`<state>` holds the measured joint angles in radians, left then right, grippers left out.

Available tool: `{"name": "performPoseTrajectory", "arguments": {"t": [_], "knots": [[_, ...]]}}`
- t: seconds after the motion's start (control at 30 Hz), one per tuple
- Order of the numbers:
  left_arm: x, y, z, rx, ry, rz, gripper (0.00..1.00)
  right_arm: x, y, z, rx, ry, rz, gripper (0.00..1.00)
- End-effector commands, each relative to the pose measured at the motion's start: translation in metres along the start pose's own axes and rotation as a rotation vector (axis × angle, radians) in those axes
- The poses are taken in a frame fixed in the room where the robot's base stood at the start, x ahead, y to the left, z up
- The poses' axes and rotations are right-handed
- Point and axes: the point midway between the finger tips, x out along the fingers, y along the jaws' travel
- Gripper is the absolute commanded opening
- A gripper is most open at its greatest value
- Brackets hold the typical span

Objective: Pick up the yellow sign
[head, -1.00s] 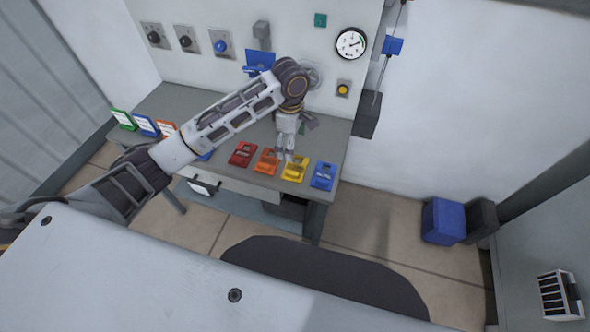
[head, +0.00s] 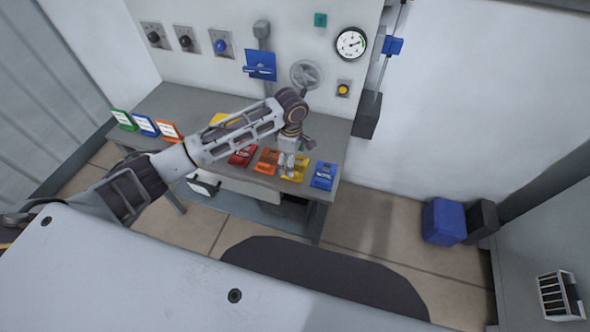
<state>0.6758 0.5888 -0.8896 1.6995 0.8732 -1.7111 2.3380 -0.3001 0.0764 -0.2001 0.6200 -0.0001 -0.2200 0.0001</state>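A yellow sign (head: 299,167) sits on the grey workbench (head: 335,135), in a row between an orange sign (head: 266,161) and a blue sign (head: 323,176). My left gripper (head: 287,171) points down over the yellow sign and hides its left part. The fingers are small here, and I cannot tell how far apart they are or whether they touch the sign. Another yellow piece (head: 221,118) shows farther back on the bench, partly behind my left arm. My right gripper is not in view.
A red sign (head: 243,155) lies left of the orange one. Green, blue and orange-framed signs stand at the bench's left end. A handwheel (head: 306,74), gauge (head: 351,43) and blue holder (head: 261,66) are on the wall behind. A blue bin (head: 443,221) stands on the floor.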

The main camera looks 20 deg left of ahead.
Motion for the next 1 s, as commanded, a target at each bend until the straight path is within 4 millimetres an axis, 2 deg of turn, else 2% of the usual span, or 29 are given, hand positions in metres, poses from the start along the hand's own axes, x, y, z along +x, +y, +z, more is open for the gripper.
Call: {"name": "performPoseTrajectory", "arguments": {"t": [0.27,0.7,1.0], "knots": [[0.005,0.000,0.000,0.000,0.001,-0.001,0.91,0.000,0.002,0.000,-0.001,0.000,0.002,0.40],[0.048,0.003,0.002,0.000,0.001,0.000,0.91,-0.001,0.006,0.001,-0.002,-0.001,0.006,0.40],[0.052,0.003,0.002,0.000,0.001,0.000,0.91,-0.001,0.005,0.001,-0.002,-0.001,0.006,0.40]]}}
